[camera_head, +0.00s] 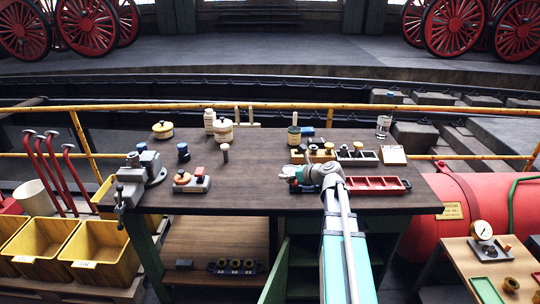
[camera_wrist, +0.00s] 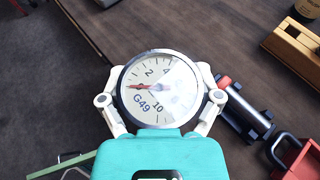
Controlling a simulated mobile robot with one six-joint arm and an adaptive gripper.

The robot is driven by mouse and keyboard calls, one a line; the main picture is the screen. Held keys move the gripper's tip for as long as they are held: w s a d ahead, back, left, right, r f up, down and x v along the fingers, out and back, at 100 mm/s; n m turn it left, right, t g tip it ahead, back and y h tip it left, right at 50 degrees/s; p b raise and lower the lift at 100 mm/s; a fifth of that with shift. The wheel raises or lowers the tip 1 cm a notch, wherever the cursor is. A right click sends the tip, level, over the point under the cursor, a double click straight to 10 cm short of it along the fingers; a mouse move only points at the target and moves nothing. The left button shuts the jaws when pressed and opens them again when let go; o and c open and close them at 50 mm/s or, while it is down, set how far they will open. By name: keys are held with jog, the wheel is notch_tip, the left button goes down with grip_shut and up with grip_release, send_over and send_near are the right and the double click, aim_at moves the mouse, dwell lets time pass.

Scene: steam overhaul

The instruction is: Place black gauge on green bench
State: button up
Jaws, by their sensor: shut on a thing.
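My gripper (camera_wrist: 158,92) is shut on a round gauge (camera_wrist: 150,76), with a white finger on each side of its rim. The gauge has a pale dial, a dark shiny rim, a red needle and the mark G49. Its dial faces the wrist camera, and the surface behind it is the dark wooden bench top. In the head view my gripper (camera_head: 290,175) is over the middle of the green-legged bench (camera_head: 250,200). The gauge is too small to make out there. I cannot tell whether it touches the top.
A red tray (camera_head: 375,185) lies right of my gripper, with wooden blocks and tins behind. A vise (camera_head: 140,175) stands at the left end. Another gauge (camera_head: 482,230) stands on a small table at lower right.

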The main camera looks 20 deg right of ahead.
jog(key=shift+w, duration=0.15)
jog(key=d+f+b+x, duration=0.1)
jog(key=b+x, duration=0.3)
jog(key=x, duration=0.5)
jog(key=b, duration=0.5)
send_over(263, 189)
jog(key=f, duration=0.4)
jog(key=shift+s+d+f, duration=0.2)
jog(key=shift+s+f, duration=0.2)
jog(key=shift+w+a+f+b, duration=0.15)
jog(key=shift+w+f+b, duration=0.3)
jog(key=shift+f+b, duration=0.3)
jog(key=shift+s+f+b, duration=0.1)
jog(key=shift+f+b, duration=1.15)
jog(key=shift+b, duration=0.05)
jog(key=shift+f, duration=0.15)
